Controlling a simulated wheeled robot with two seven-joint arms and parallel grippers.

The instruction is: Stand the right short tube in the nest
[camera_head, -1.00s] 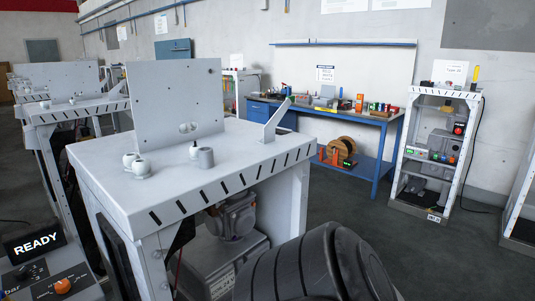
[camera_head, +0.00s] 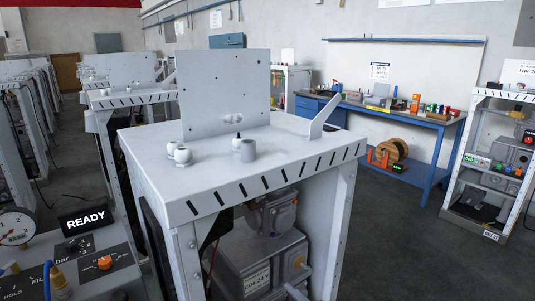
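A white dispenser frame (camera_head: 285,165) with a flat slotted top stands in the middle of the view. A short grey cylinder (camera_head: 248,151) stands upright on its top, in front of the upright back plate (camera_head: 226,95). I cannot tell whether it is a short tube or the nest. A small dark-tipped fitting (camera_head: 238,136) stands just behind it. Two rounded white fittings (camera_head: 183,156) sit to the left on the same top. No other tube can be made out. Neither of my grippers is in view.
A tilted plate (camera_head: 323,117) rises at the right of the frame top. A console with a READY display (camera_head: 86,218) and a gauge (camera_head: 14,228) is at lower left. A blue workbench (camera_head: 400,115) and a shelf rack (camera_head: 495,160) stand behind. The floor at right is clear.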

